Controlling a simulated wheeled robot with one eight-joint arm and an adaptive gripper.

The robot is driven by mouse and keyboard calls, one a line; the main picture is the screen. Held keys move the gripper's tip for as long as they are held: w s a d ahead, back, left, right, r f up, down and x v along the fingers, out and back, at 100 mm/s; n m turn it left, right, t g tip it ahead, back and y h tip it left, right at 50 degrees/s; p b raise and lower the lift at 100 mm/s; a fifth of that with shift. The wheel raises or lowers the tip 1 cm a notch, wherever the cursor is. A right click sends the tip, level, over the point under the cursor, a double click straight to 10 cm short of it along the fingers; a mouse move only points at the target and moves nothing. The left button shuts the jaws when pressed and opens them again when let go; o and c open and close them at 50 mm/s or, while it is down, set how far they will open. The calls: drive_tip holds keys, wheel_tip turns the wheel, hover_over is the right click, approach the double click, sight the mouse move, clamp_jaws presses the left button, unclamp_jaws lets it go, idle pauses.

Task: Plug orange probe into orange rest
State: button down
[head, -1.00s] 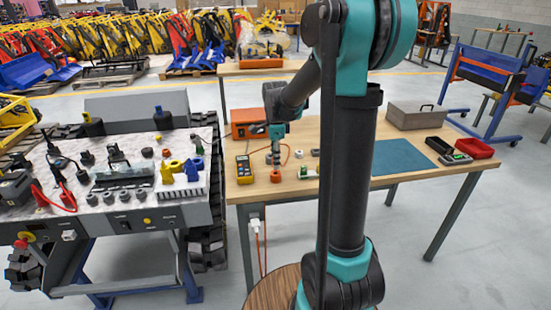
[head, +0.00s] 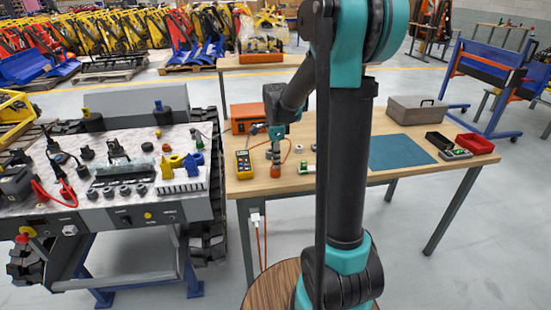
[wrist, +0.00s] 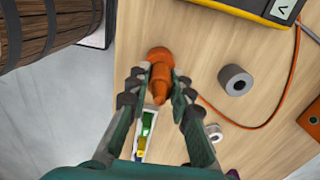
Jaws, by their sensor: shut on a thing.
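My gripper (wrist: 160,82) is shut on the orange probe (wrist: 161,76), whose tapered end points back toward the wrist camera. The orange rest (wrist: 157,54) shows as a wider round orange piece just beyond the fingertips, in line with the probe. In the head view the orange rest (head: 276,171) stands near the table's front edge, with my gripper (head: 275,154) over it. The probe is hard to make out there. I cannot tell whether probe and rest touch or how deep the probe sits. An orange cable (wrist: 240,127) loops beside the right finger.
A grey ring (wrist: 235,80) and a smaller ring (wrist: 213,132) lie close by. A yellow meter (head: 243,163) stands left of the rest, and a green-topped device (head: 307,168) lies right. An orange box (head: 248,117) is behind. The blue mat (head: 400,152) is bare.

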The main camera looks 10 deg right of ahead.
drive_tip(key=shift+f, duration=0.3)
drive_tip(key=c, duration=1.3)
unclamp_jaws()
wheel_tip(320, 180, up, 12)
drive_tip(key=shift+f, duration=0.1)
drive_tip(key=s+d+f+n+t, duration=0.1)
drive_tip(key=s+f+n, duration=0.4)
drive_tip(key=s+n, duration=0.1)
drive_tip(key=s+d+f+n+t, duration=0.1)
drive_tip(key=s+f+n, duration=0.4)
drive_tip(key=s, duration=0.3)
drive_tip(key=s+d+f+n+t, duration=0.2)
drive_tip(key=s+f+n, duration=0.4)
drive_tip(key=s+n, duration=0.1)
drive_tip(key=shift+s, duration=0.55)
